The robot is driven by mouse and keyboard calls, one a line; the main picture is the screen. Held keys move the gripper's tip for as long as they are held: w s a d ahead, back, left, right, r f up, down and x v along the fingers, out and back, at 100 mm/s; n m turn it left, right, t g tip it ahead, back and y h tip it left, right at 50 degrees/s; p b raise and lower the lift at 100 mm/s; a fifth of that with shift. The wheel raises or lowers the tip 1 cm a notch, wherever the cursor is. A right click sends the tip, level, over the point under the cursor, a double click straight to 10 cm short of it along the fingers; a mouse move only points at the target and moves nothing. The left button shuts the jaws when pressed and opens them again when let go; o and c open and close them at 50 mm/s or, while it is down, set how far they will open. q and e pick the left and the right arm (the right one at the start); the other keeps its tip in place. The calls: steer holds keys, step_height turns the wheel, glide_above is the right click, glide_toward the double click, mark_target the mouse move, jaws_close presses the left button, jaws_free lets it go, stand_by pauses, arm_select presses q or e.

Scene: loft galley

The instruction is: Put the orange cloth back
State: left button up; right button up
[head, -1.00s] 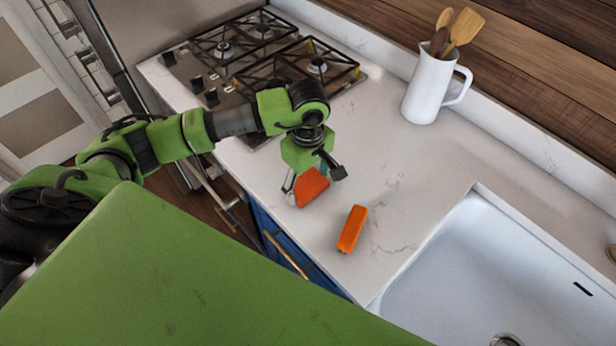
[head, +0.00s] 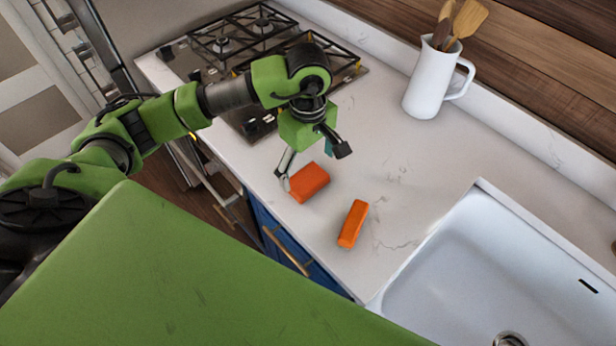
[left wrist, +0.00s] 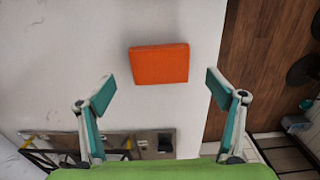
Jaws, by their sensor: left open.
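Two orange pieces lie on the white counter in the head view. One is a squarish, folded-looking red-orange piece (head: 310,183); the other is a narrower, brighter orange block (head: 352,223) nearer the sink. I cannot tell for sure which is the cloth; the squarish one looks more like it. My left gripper (head: 313,165) is open and empty just above and behind the squarish piece. In the left wrist view that piece (left wrist: 158,64) lies beyond the spread fingertips (left wrist: 161,88), centred between them and apart from both. My right gripper is not in view.
A gas hob (head: 262,60) with black grates is behind my left arm. A white jug (head: 428,80) with wooden utensils stands at the back, and a white sink (head: 490,270) is at right. The counter between the hob, jug and sink is clear. The counter's front edge is close to the squarish piece.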

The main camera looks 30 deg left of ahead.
mark_target(308, 180)
arm_select(q)
step_height(308, 180, up, 7)
steer(key=b, duration=0.2)
steer(key=shift+r, duration=0.2)
stand_by(0.4)
